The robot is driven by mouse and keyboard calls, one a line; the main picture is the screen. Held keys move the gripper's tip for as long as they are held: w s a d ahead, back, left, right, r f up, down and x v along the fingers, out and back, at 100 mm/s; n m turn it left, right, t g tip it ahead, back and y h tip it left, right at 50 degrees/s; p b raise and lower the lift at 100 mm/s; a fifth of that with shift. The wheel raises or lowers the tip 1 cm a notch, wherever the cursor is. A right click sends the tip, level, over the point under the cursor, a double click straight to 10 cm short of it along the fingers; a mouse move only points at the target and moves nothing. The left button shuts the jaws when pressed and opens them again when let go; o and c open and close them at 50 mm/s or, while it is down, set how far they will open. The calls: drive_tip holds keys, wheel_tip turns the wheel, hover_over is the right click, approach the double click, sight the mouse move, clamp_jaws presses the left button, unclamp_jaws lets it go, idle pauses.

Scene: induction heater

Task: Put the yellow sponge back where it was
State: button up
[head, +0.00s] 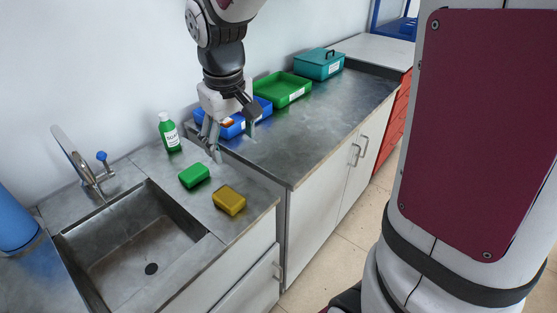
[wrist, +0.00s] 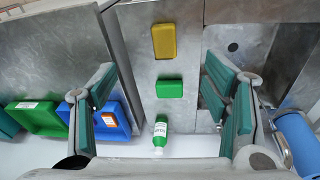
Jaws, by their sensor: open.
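The yellow sponge (head: 229,200) lies on the metal counter right of the sink, near the counter's front edge. It also shows in the wrist view (wrist: 164,41), at the top centre. A green sponge (head: 194,175) lies just behind it, apart from it; the wrist view shows it too (wrist: 169,89). My gripper (head: 233,145) is above the counter, behind and above the sponges. In the wrist view its fingers (wrist: 160,110) are spread wide, with nothing between them touching the pads.
A green soap bottle (head: 169,133) stands at the back by the wall. The sink (head: 140,245) with its tap (head: 85,170) is at left. A blue tray (head: 225,128), a green tray (head: 282,91) and a teal box (head: 319,65) stand on the longer counter. Its front part is clear.

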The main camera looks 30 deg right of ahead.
drive_tip(key=s+r+m+t, duration=0.1)
drive_tip(key=s+r, duration=0.2)
drive_tip(key=s, duration=0.6)
drive_tip(key=s+r+m+t, duration=0.1)
drive_tip(key=s+r, duration=0.3)
drive_tip(key=s, duration=0.6)
drive_tip(key=shift+a+r+t+y, duration=0.2)
drive_tip(key=shift+t+y, duration=0.2)
drive_tip(key=shift+t, duration=0.3)
drive_tip(key=shift+s, duration=0.1)
